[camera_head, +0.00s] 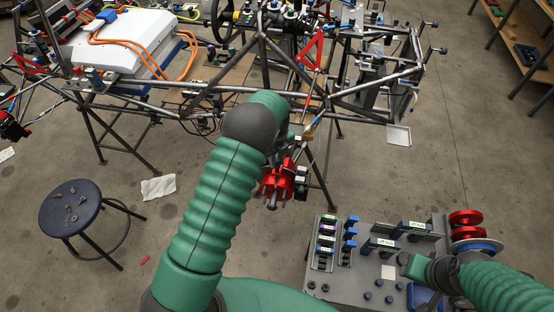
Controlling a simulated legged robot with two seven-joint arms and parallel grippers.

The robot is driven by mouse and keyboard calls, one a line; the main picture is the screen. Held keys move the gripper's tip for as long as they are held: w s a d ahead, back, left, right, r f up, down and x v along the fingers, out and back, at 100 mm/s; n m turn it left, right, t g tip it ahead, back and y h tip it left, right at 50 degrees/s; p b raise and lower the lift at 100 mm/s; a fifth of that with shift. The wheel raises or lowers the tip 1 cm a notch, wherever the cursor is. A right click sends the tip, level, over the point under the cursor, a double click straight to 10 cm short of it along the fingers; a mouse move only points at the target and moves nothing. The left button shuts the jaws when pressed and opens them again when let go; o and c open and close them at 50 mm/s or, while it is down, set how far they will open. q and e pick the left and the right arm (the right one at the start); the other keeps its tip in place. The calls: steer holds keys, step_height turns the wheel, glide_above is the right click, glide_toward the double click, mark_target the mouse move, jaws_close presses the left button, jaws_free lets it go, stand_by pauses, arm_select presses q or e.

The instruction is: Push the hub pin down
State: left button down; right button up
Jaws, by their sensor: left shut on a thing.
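The left arm reaches up over the floor to the chassis corner. My left gripper (302,138) is small and partly hidden behind the dark joint of my arm. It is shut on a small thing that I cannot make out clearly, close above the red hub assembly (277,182). The hub assembly has grey prongs sticking out towards me. The hub pin cannot be told apart from the parts around it. A red wishbone (312,50) stands above. My right arm comes in at lower right over the parts tray; its fingers do not show.
The tube chassis (345,88) spans the upper picture, with a white battery box (118,42) and orange cables. A grey parts tray (345,285) with blue holders and red discs (466,218) is at lower right. A stool (72,208) stands left. Floor between is mostly clear.

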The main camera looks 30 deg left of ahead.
arm_select(q)
steer(key=shift+w+a+r, duration=0.1)
steer(key=shift+w+a, duration=0.05)
steer(key=shift+w, duration=0.05)
step_height(320, 180, down, 3)
steer(key=shift+r+b, duration=0.2)
steer(key=shift+b, duration=0.9)
steer(key=shift+s+r, duration=0.1)
steer(key=shift+r, duration=0.05)
steer(key=c, duration=1.7)
jaws_free()
steer(key=o, duration=0.4)
steer(key=shift+f, duration=0.2)
steer(key=shift+o, duration=0.2)
steer(key=shift+w, duration=0.2)
steer(key=shift+s+r, duration=0.15)
steer(key=shift+r, duration=0.05)
step_height(320, 180, up, 16)
steer(key=b, duration=0.1)
steer(key=shift+b, duration=0.4)
